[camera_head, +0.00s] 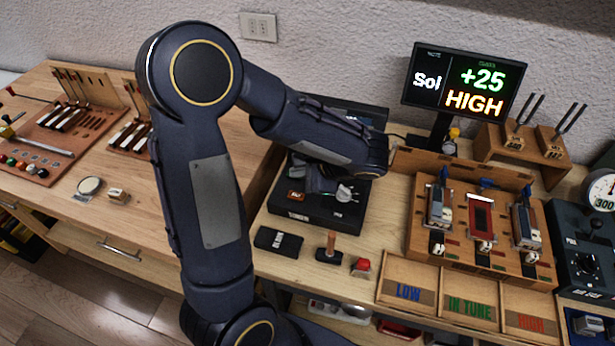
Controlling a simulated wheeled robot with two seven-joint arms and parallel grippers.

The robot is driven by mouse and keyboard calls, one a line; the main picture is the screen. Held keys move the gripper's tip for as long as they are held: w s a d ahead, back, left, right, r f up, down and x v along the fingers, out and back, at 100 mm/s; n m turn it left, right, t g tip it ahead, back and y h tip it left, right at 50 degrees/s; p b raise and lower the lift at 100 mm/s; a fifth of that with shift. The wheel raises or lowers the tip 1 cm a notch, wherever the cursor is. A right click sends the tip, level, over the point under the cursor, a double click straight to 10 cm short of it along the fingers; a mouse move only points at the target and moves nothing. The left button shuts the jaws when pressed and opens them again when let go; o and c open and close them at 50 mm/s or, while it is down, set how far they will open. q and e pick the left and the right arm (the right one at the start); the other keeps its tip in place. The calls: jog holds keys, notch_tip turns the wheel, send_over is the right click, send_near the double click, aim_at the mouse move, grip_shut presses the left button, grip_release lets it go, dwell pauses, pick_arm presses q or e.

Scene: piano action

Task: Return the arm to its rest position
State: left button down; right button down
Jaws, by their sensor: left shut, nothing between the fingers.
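My left arm rises from the bottom of the view, bends at a high elbow, and its forearm reaches right and down over the bench. My left gripper (325,182) is low over the black tuner box (300,208), partly hidden under my wrist. It looks shut and empty. A small silvery piece (345,192) shows just beside it; I cannot tell whether they touch. My right gripper is out of view.
A monitor (464,84) reads "Sol +25 HIGH". A wooden rack (470,225) holds several key pieces, with LOW, IN TUNE and HIGH trays (468,308) in front. A black case (278,241), a wood-topped block (327,248) and a red piece (361,266) stand near the front edge.

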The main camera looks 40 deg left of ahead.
pick_arm(q)
jog(key=s+d+r+n+h, duration=0.15)
jog(key=s+n+h, duration=0.3)
jog(key=s, duration=0.55)
jog(key=s+d+r+n+t+h, duration=0.4)
jog(key=s+d+n+t+h, duration=0.1)
jog(key=d+h, duration=0.3)
jog(key=shift+d+r+n, duration=0.2)
jog(key=shift+d+n, duration=0.25)
jog(key=shift+n, duration=0.3)
jog(key=shift+h, duration=0.25)
dwell(0.8)
